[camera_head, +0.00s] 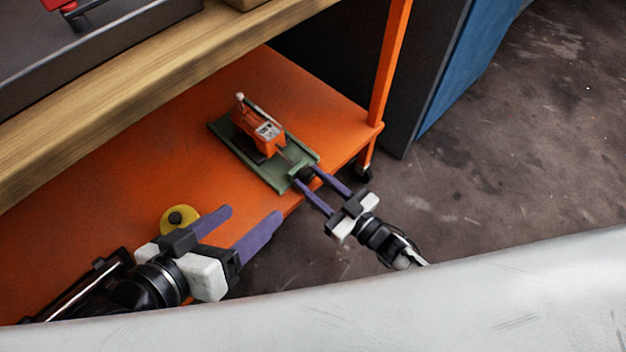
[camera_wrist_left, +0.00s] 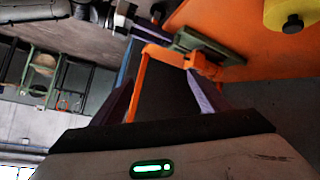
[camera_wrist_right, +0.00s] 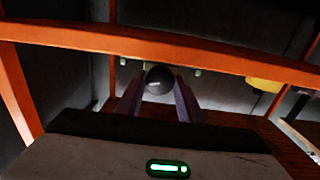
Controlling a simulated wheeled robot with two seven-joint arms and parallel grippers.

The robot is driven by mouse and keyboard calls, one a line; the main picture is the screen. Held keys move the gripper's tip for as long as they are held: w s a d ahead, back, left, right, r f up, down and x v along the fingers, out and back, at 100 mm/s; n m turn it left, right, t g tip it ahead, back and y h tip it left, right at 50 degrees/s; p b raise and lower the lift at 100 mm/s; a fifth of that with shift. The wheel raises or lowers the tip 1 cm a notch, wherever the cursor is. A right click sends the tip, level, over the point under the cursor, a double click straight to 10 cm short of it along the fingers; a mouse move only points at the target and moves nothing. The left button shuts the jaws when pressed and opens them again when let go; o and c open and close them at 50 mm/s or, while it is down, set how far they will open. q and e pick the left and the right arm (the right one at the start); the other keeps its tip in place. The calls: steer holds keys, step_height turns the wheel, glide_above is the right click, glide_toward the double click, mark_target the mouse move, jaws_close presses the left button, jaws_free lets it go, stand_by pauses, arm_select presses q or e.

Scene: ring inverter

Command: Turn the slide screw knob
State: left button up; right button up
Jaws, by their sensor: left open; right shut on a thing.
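The slide screw knob (camera_head: 305,174) is a dark round knob at the near end of a green slide base (camera_head: 222,128) with an orange block (camera_head: 262,132) on it. My right gripper (camera_head: 308,182) is shut on the knob, with a purple finger on each side. In the right wrist view the knob (camera_wrist_right: 159,79) shows as a dark ball between the fingertips. My left gripper (camera_head: 254,222) is open and empty, left of the slide and near the shelf's front edge. The slide base also shows in the left wrist view (camera_wrist_left: 208,45).
The slide stands on an orange cart shelf (camera_head: 130,190) below a wooden top (camera_head: 180,75). A yellow disc with a black knob (camera_head: 190,212) lies beside my left gripper. An orange post (camera_head: 388,65) rises at the right. Open floor (camera_head: 480,160) lies to the right.

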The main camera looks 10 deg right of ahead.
arm_select(q)
steer(key=shift+r, duration=0.1)
arm_select(e)
steer(key=shift+m, duration=0.4)
steer(key=shift+m, duration=0.5)
arm_select(q)
steer(key=shift+a+f+y+p, duration=0.2)
steer(key=shift+f+y+p, duration=0.15)
steer(key=shift+f, duration=0.2)
arm_select(e)
steer(key=shift+m, duration=2.5)
steer(key=shift+s, duration=0.1)
arm_select(q)
steer(key=shift+r, duration=0.1)
arm_select(e)
steer(key=shift+d, duration=0.1)
steer(key=o, duration=1.1)
steer(key=shift+c, duration=0.2)
arm_select(q)
steer(key=shift+r, duration=0.15)
